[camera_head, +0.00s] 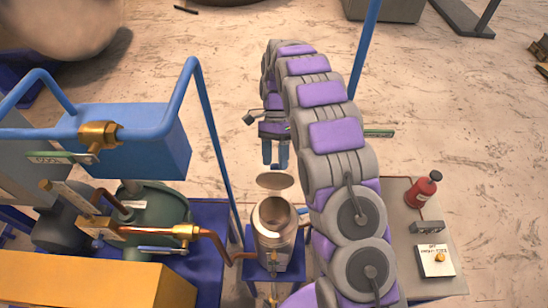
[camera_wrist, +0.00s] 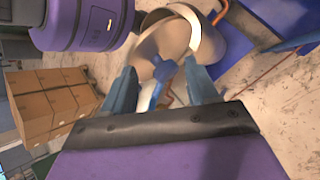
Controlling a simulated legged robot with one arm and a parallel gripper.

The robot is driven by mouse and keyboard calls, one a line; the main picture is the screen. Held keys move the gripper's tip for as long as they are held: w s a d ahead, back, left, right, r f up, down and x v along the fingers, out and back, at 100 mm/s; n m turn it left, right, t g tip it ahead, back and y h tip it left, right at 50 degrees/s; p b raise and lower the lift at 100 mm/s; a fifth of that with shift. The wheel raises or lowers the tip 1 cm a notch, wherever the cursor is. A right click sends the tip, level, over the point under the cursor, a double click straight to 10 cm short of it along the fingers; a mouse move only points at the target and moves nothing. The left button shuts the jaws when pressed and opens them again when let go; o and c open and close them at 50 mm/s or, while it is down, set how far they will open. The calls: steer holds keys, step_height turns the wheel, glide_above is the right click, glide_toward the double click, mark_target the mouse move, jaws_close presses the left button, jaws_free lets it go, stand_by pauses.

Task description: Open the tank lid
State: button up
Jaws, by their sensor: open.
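The tank (camera_head: 274,246) is a small metallic cylinder on a blue stand in the head view, with its round mouth uncovered. The lid (camera_head: 275,181) is a tan disc beyond the mouth, apart from the rim and raised. My gripper (camera_head: 275,164) is just beyond the lid, with its blue fingers pointing down at it. In the wrist view, my gripper (camera_wrist: 160,68) has its fingers spread, with a tan rounded metal part ahead of them. A blue piece shows between the fingers; I cannot tell whether it touches them.
Blue pipe frames (camera_head: 212,130) and copper pipes (camera_head: 215,240) stand left of the tank. A table (camera_head: 398,215) at right holds a red bottle (camera_head: 422,190) and a small box (camera_head: 435,260). Cardboard boxes (camera_wrist: 48,105) show in the wrist view. Floor beyond is mostly clear.

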steer(key=s+d, duration=0.2)
steer(key=s, duration=0.5)
steer(key=s+d+r+b, duration=0.1)
steer(key=s+d, duration=0.1)
steer(key=s, duration=0.5)
steer(key=shift+d+r, duration=0.25)
steer(key=shift+s, duration=0.1)
